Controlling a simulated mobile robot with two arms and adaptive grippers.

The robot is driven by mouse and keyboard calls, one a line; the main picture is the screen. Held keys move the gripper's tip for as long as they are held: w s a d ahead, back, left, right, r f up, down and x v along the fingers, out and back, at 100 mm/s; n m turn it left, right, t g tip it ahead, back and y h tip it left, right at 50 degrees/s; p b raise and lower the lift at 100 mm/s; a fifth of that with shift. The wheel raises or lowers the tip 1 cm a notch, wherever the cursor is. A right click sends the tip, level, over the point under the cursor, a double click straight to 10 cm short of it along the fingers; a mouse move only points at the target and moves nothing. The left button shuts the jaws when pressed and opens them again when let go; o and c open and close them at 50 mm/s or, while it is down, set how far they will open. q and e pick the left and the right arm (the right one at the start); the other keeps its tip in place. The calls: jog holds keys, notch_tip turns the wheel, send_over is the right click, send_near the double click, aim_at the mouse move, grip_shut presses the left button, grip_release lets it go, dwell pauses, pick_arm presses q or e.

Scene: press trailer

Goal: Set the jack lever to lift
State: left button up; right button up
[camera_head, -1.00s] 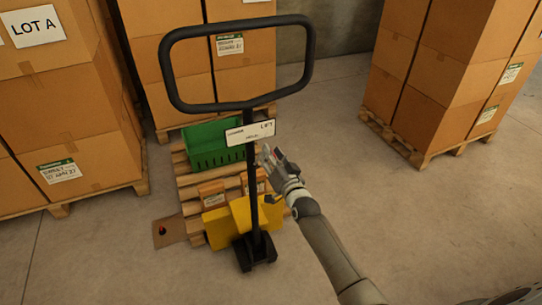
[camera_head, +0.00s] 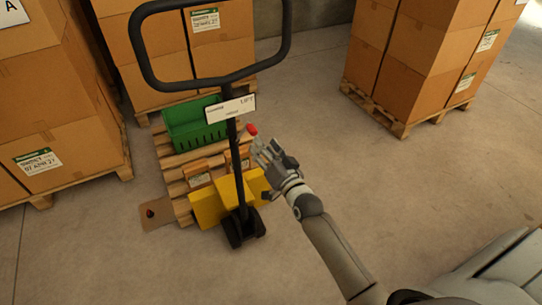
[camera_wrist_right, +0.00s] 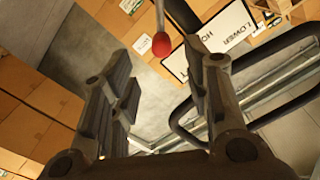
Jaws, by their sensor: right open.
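The jack lever shows as a red knob (camera_head: 252,129) just right of the black handle column of the pallet jack (camera_head: 238,165). In the right wrist view the red knob (camera_wrist_right: 161,44) sits on a thin rod, ahead of and between my open fingers, not gripped. A white label plate (camera_head: 230,108) on the column reads "LIFT" at its right end; in the wrist view the plate (camera_wrist_right: 218,38) shows "LOWER" and part of "HO". My right gripper (camera_head: 262,150) is open and empty just below the knob. My left gripper is not in view.
The black loop handle (camera_head: 210,82) rises above the plate. The jack's yellow body (camera_head: 210,205) stands at a wooden pallet with a green crate (camera_head: 195,125). Stacked cartons stand left, behind and at right (camera_head: 420,60). The floor (camera_head: 400,190) at right is clear.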

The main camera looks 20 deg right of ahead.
jog(key=shift+s+d, duration=0.1)
jog(key=shift+s, duration=1.65)
jog(key=s+a+f+n+g, duration=0.1)
jog(key=s+f+g, duration=0.3)
jog(key=f, duration=0.7)
jog(key=s+a+f+n+g, duration=0.15)
jog(key=s+f, duration=0.45)
jog(key=f, duration=0.6)
jog(key=s+f+n+g, duration=0.1)
jog(key=s+f+g, duration=0.2)
jog(key=s+f, duration=0.55)
jog(key=s+f+n+g, duration=0.1)
jog(key=s+f+g, duration=0.1)
jog(key=s+f, duration=0.4)
jog(key=s+f+n+g, duration=0.2)
jog(key=s+f, duration=0.5)
jog(key=s, duration=0.7)
jog(key=s+d+f+n+g, duration=0.1)
jog(key=s+f+g, duration=0.3)
jog(key=s, duration=0.6)
notch_tip(320, 180, down, 3)
jog(key=shift+s+r+n+h, duration=0.15)
jog(key=shift+s+n+h, duration=0.1)
jog(key=shift+n+h, duration=0.1)
